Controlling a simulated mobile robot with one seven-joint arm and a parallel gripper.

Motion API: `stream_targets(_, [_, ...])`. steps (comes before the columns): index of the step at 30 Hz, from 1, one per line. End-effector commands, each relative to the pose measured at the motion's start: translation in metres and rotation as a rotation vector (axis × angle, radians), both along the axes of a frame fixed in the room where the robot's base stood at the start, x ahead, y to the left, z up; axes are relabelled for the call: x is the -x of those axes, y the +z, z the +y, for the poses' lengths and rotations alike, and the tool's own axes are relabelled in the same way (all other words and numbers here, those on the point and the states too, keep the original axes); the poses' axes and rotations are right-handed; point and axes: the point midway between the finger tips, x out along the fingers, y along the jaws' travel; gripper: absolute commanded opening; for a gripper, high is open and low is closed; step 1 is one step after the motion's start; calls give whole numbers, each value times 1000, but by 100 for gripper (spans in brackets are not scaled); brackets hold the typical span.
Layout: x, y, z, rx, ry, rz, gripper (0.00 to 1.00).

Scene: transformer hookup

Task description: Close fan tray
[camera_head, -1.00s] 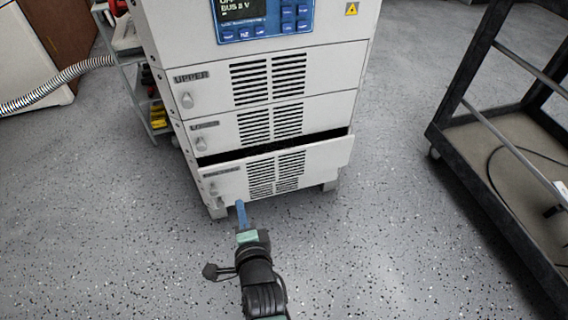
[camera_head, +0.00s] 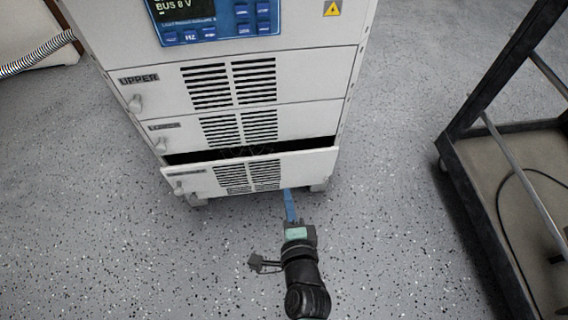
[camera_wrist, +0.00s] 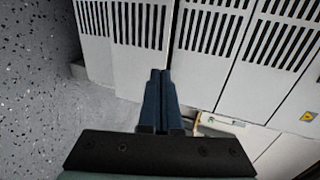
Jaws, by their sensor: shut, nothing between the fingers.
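The fan tray (camera_head: 308,168) is the lowest louvred drawer of the white cabinet. It stands partly out, with a dark gap above its front panel. My gripper (camera_head: 288,193) is shut and empty, its blue fingers pointing at the lower edge of the tray front, right of its louvres. In the wrist view the shut fingers (camera_wrist: 158,75) lie in front of a louvred panel that looks like the tray front (camera_wrist: 138,85). I cannot tell whether the fingertips touch it.
The white cabinet (camera_head: 110,52) has upper and lower drawers above the tray, both flush, and a display (camera_head: 205,18) on top. A dark cart (camera_head: 460,185) stands at the right. The speckled floor in front is clear.

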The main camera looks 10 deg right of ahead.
Motion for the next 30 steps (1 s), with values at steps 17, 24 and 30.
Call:
stream_targets(17, [-92,-21,0,-1,0,-1,0])
stream_targets(24, [-100,-19,0,0,1,1,0])
stream_targets(30, [-100,-19,0,0,1,1,0])
